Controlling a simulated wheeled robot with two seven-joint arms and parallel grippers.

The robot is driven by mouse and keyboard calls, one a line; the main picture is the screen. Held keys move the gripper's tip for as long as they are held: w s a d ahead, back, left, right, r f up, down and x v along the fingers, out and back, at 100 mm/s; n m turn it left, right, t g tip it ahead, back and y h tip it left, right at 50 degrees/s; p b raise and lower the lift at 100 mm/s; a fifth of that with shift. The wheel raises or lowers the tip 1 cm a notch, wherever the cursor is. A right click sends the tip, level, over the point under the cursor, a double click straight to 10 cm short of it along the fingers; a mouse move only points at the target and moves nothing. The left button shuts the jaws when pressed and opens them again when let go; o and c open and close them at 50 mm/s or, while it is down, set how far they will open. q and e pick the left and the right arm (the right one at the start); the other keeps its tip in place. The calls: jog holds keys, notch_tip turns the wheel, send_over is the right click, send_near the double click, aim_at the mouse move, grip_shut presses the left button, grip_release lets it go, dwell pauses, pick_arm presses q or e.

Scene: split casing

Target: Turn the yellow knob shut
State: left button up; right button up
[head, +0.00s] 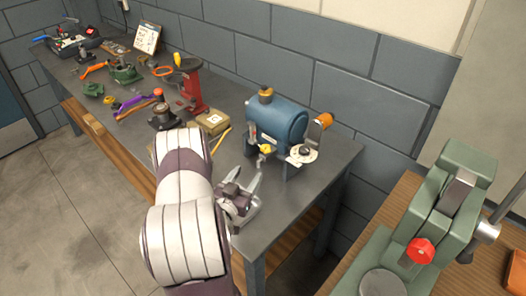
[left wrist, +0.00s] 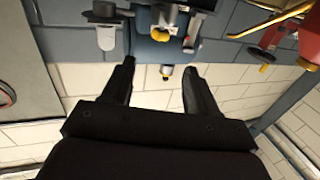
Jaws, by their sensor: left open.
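The yellow knob (head: 265,149) is a small part low on the front of a blue cylindrical tank (head: 279,122), which stands on legs on the grey bench. My right gripper is not in view.
The tank has a brown-yellow top cap (head: 266,93), an orange end part (head: 324,120) and a pale round plate (head: 303,154). A green press (head: 433,215) stands at the right.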

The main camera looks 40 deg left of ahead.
aim_at(264, 150)
pick_arm(q)
jog(key=p+x, duration=0.2)
jog(key=x, duration=0.9)
jog(key=shift+w+a, duration=0.2)
jog(key=shift+w, duration=0.1)
jog(key=c, duration=1)
